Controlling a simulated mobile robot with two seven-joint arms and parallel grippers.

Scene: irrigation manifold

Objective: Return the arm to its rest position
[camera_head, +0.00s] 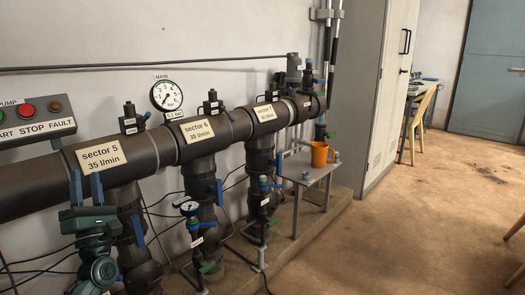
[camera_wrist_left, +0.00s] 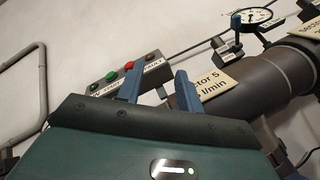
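My left gripper (camera_head: 86,180) is at the lower left of the head view, its two blue fingers pointing up in front of the big dark pipe (camera_head: 150,152), near the "sector 5" label (camera_head: 101,156). In the left wrist view the fingers of my left gripper (camera_wrist_left: 156,80) stand apart with nothing between them. Whether the fingertips touch the pipe cannot be told; they look free. The teal arm behind the gripper comes in from the lower left. My right arm and gripper are in neither view.
A pump panel (camera_head: 35,120) with red and green buttons is on the wall beside my left gripper. Branch pipes, valves and a round gauge (camera_head: 166,95) line the manifold. An orange mug (camera_head: 320,155) stands on a small grey table (camera_head: 305,169).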

